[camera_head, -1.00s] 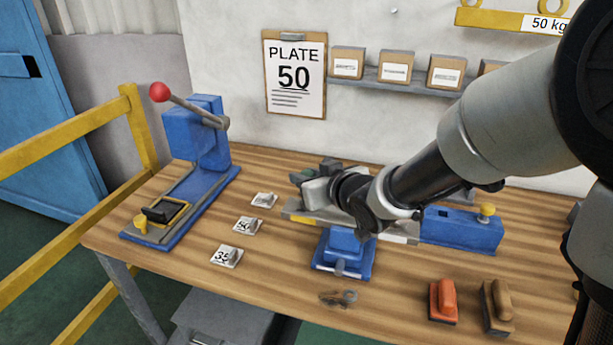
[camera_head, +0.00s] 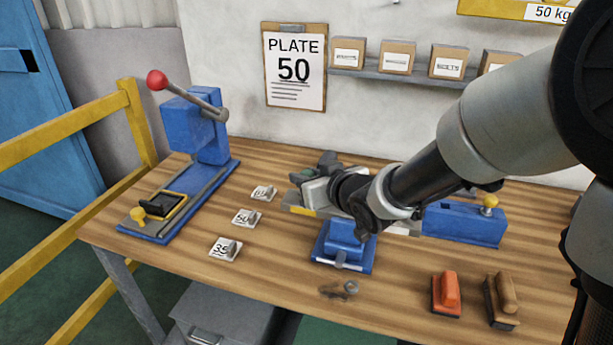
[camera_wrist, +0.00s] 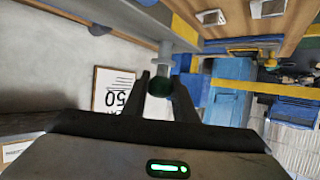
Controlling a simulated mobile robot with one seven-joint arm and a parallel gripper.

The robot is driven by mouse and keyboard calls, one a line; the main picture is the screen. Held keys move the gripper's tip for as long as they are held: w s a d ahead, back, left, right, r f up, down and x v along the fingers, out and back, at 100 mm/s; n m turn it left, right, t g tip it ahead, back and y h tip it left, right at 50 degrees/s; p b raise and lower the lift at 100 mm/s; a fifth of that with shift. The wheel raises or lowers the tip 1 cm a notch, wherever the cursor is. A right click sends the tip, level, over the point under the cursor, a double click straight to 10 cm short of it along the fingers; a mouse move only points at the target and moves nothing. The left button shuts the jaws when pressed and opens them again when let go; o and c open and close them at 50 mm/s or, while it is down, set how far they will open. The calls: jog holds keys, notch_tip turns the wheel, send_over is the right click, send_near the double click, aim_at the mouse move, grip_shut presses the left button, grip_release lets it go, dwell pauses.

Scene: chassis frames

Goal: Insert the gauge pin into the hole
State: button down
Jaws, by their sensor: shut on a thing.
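My gripper (camera_wrist: 164,92) is shut on the gauge pin (camera_wrist: 160,86), whose dark green end shows between the fingers in the wrist view. A grey shaft runs from it up to a grey bar (camera_wrist: 139,18); I cannot tell whether the shaft is inside a hole or only beside the bar. In the head view my gripper (camera_head: 312,184) is over the left part of the long grey bar with a yellow mark, which hides most of the pin. The hole is not visible.
A blue clamp (camera_head: 343,248) stands below the bar and a blue block (camera_head: 465,222) is at its right. Cards numbered 50 (camera_head: 246,217) and 35 (camera_head: 225,248) lie left. A blue lever press (camera_head: 200,130) stands far left. Two stamps (camera_head: 446,293) are front right.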

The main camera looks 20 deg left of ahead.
jog(key=shift+f+b, duration=1.05)
jog(key=shift+f, duration=0.15)
jog(key=c, duration=1.4)
grip_release()
jog(key=shift+o, duration=0.2)
jog(key=b+v, duration=0.1)
jog(key=v, duration=1.6)
jog(key=shift+s+d+b, duration=0.2)
jog(key=shift+b, duration=0.15)
